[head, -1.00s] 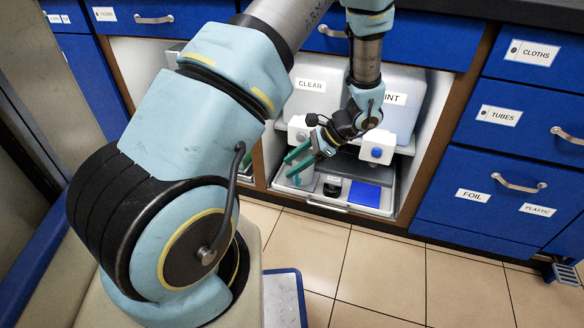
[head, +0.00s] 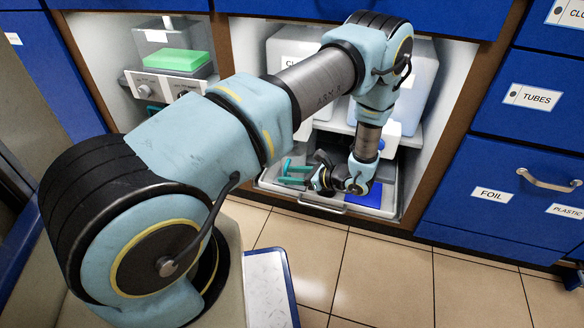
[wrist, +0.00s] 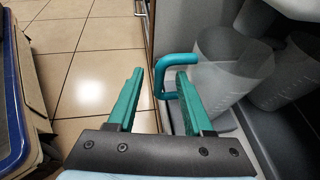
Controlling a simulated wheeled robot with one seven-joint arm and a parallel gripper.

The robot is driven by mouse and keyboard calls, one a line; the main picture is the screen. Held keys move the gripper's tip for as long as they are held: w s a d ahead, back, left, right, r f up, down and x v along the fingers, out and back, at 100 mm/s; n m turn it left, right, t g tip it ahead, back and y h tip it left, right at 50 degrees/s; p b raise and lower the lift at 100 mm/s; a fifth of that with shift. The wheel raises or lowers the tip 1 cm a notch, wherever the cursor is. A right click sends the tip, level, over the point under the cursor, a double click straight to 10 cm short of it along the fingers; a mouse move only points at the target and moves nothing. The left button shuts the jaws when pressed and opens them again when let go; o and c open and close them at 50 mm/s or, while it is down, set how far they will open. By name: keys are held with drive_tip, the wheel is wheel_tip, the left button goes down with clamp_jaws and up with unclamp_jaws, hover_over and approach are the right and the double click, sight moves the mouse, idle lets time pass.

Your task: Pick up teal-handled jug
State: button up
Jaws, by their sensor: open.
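The jug with the teal handle (wrist: 161,80) shows in the wrist view as a pale translucent vessel (wrist: 232,68) right of my gripper. Its handle sticks out leftward as a bent bar. My gripper (wrist: 159,82) is open, with its two teal fingers apart and nothing clasped. The bar appears between the fingertips, nearer the right finger, which overlaps part of the handle; contact cannot be told. In the head view my gripper (head: 291,174) is low at the open cabinet bay, over the tray; I cannot make out the jug there.
A second translucent vessel (wrist: 290,72) stands farther right in the wrist view. The bay holds pale bins (head: 297,45) and a tray (head: 326,206) with a blue pad (head: 370,195). A control box (head: 150,84) sits in the left bay. The tiled floor (head: 390,270) is clear.

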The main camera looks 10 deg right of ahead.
drive_tip(key=b+x, duration=0.2)
drive_tip(key=x, duration=0.3)
drive_tip(key=shift+f, duration=0.1)
clamp_jaws()
idle(1.3)
